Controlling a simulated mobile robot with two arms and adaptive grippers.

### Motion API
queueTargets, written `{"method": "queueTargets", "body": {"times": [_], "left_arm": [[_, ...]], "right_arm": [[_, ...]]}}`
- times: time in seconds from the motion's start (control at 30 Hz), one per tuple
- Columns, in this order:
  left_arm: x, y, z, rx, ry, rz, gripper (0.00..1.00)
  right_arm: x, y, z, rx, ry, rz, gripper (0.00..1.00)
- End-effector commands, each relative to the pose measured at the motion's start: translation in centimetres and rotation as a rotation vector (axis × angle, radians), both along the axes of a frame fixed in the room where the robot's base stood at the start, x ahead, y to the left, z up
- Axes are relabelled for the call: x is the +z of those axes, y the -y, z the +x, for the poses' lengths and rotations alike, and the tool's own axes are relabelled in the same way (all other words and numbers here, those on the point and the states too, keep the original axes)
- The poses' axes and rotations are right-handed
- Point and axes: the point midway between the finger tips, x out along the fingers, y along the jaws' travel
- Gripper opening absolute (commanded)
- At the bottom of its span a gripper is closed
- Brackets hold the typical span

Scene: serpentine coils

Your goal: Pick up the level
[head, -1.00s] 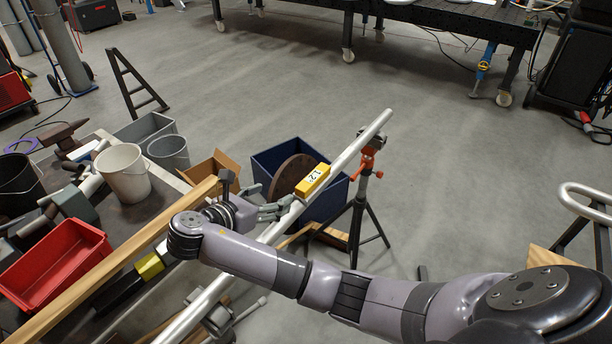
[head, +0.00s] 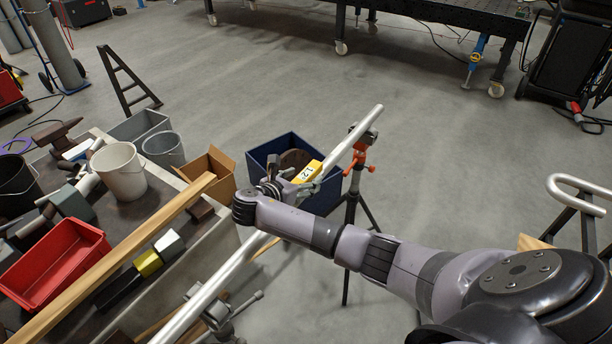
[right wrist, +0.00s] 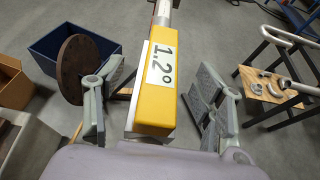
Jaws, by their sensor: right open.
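The level is a yellow block (head: 308,172) with a white "1.2°" label, lying along a long pale pipe (head: 225,273) that slopes up to the right. In the right wrist view the level (right wrist: 157,100) fills the middle. My right gripper (head: 298,180) is at the level, partly covering it in the head view. In the right wrist view my right gripper (right wrist: 152,108) is open, one finger on each side of the level, with gaps between. My left gripper is not in view.
An orange-topped stand (head: 359,160) is by the pipe's upper end. A blue bin (head: 325,196) with a brown disc stands behind. At left, a bench holds a red tray (head: 52,265), a white bucket (head: 119,172) and a wooden beam (head: 122,258). Open floor lies beyond.

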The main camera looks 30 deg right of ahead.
Motion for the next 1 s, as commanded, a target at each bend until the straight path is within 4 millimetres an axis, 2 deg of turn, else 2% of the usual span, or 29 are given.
{"method": "queueTargets", "body": {"times": [0.1,0.37,1.0], "left_arm": [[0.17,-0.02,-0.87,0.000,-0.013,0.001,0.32],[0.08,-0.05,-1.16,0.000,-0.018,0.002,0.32],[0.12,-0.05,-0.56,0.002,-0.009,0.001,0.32]], "right_arm": [[-0.38,0.87,0.34,-0.001,0.000,0.000,0.63],[-0.51,0.95,0.43,0.001,0.001,0.001,0.62],[-0.49,0.88,0.45,0.001,0.001,0.002,0.19]]}}
